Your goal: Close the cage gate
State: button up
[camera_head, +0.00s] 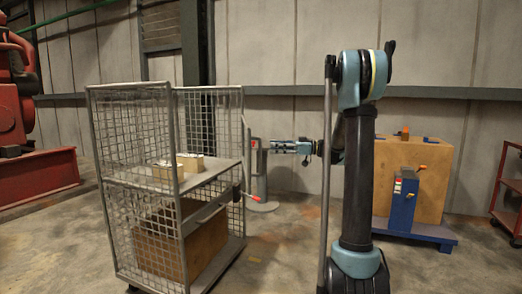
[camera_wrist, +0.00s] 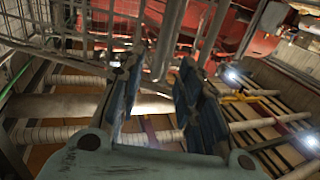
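The grey wire-mesh cage cart (camera_head: 133,87) stands left of centre. Its upper side facing my arm looks open. A mesh panel (camera_head: 208,118) stands upright at the far right of the cart, ending in a vertical post; I cannot tell for sure whether it is the swung-out gate or a fixed wall. My gripper (camera_head: 275,147) points left, a little right of that panel's edge, apparently apart from it. In the wrist view its two blue-padded fingers (camera_wrist: 158,75) are apart with nothing visibly held. Mesh (camera_wrist: 100,20) shows at upper left there.
The cart holds small boxes (camera_head: 190,162) above and a large brown box (camera_head: 160,250) below. A red-tipped bar (camera_head: 252,197) sticks out at its right. A grey stand (camera_head: 258,175) is behind my gripper. A blue stand (camera_head: 402,205) and tan block are right. Red machinery is far left.

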jog(key=a, duration=0.7)
jog(key=shift+w+a, duration=0.15)
grip_shut()
